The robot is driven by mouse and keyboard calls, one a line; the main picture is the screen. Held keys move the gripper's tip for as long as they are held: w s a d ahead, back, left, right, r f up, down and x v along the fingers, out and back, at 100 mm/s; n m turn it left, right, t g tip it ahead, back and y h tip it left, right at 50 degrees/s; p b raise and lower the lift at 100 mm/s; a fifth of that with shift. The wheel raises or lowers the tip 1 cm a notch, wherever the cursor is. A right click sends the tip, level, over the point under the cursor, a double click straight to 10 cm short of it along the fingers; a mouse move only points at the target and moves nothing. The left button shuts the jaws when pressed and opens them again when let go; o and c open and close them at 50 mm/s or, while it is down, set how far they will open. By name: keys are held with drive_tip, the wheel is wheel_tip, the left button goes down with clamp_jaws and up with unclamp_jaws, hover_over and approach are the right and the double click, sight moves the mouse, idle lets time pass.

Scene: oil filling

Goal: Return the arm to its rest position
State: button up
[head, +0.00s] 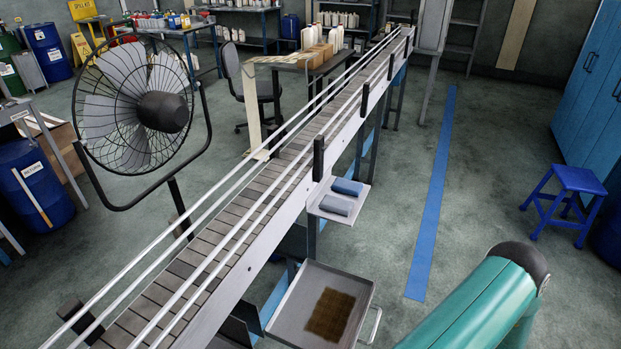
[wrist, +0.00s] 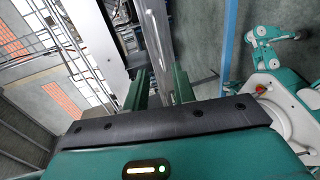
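My arm's green link with a dark rounded end (head: 490,300) reaches in from the bottom right of the head view. My gripper is out of the head view. In the wrist view the two green fingers of my gripper (wrist: 159,88) stand apart with a gap between them. Nothing is seen held in that gap. Green and white parts of my own body (wrist: 275,85) show at the right of the wrist view.
A conveyor (head: 240,200) runs diagonally through the head view, with a fan (head: 135,105) to its left. A tray (head: 290,308) and a small shelf with blue cloths (head: 347,187) stick out beside it. A blue stool (head: 570,185) stands right. Floor around the blue stripe (head: 437,190) is clear.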

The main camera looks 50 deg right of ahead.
drive_tip(key=w+a+r+n+g+y, duration=0.1)
drive_tip(key=w+a+r+n+g, duration=0.25)
drive_tip(key=w+r+n, duration=0.4)
drive_tip(key=w+a+r+n+g+y, duration=0.1)
drive_tip(key=w+a+r+n+g, duration=0.25)
drive_tip(key=w+r+n, duration=0.45)
drive_tip(key=w+a+r+n+g+y, duration=0.1)
drive_tip(key=w+a+r+n+g, duration=0.25)
drive_tip(key=w+r+n, duration=0.5)
drive_tip(key=a+r+n+h, duration=0.2)
drive_tip(key=a+r+n, duration=0.4)
drive_tip(key=a+n, duration=0.2)
drive_tip(key=a+r+n+t+h, duration=0.1)
drive_tip(key=a+r+n+h, duration=0.2)
drive_tip(key=a+r+n, duration=0.4)
drive_tip(key=a+r+n+h, duration=0.3)
drive_tip(key=a+r+n, duration=0.4)
drive_tip(key=a+n, duration=0.4)
drive_tip(key=a, duration=0.3)
drive_tip(key=shift+w+a, duration=0.3)
